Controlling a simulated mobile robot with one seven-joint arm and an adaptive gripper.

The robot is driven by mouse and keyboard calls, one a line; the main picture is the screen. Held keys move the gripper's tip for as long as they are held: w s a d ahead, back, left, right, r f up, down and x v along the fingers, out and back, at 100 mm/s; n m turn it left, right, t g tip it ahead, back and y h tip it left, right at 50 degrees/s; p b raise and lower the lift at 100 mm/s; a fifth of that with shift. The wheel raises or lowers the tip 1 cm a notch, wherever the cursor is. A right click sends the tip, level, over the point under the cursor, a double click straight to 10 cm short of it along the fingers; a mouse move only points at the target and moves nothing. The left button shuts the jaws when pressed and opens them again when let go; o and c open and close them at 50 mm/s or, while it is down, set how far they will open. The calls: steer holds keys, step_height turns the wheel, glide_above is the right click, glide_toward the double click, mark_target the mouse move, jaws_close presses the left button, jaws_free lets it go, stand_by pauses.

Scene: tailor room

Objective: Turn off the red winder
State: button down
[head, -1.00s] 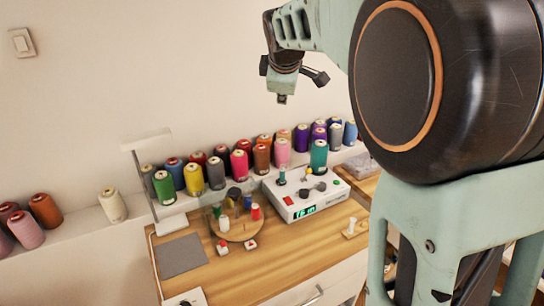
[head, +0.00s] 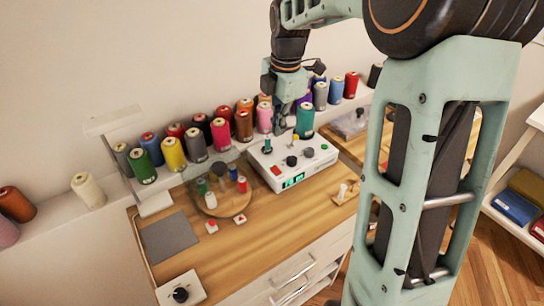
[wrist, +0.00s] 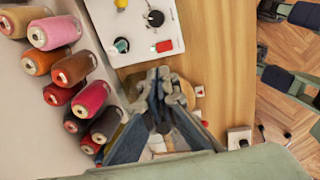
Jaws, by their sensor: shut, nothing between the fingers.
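A white control box (head: 310,168) stands at the back of the wooden table, with a lit green display, a red button (head: 277,170), a green button, dark knobs and small teal and yellow parts on top. In the wrist view its red button (wrist: 163,46) shows past my fingertips. Which part is the red winder I cannot tell. Two small white blocks with red tops (head: 211,226) (head: 240,219) lie in front of a round wooden stand (head: 208,209) holding small spools, one red. My gripper (head: 284,122) is shut and empty, above the back of the box; its fingers (wrist: 160,76) point toward the box in the wrist view.
Coloured thread cones (head: 196,145) line the ledge behind the table, close to my gripper. A lamp (head: 113,121) stands at the left. A grey mat (head: 170,238) and a white box with a black knob (head: 180,292) lie at the left. The table's front middle is clear.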

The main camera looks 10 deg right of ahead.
mark_target(276, 171)
steer(key=shift+s+f, duration=0.1)
steer(key=shift+f, duration=0.05)
steer(key=f, duration=0.4)
steer(key=w+f, duration=0.1)
steer(key=f, duration=0.8)
steer(key=shift+w+a+f+b, duration=0.3)
steer(key=shift+w+a+f, duration=0.05)
steer(key=shift+w+a+f, duration=0.1)
steer(key=shift+f, duration=0.25)
steer(key=shift+s+d+r, duration=0.1)
steer(key=shift+s+d, duration=0.25)
steer(key=shift+s, duration=0.4)
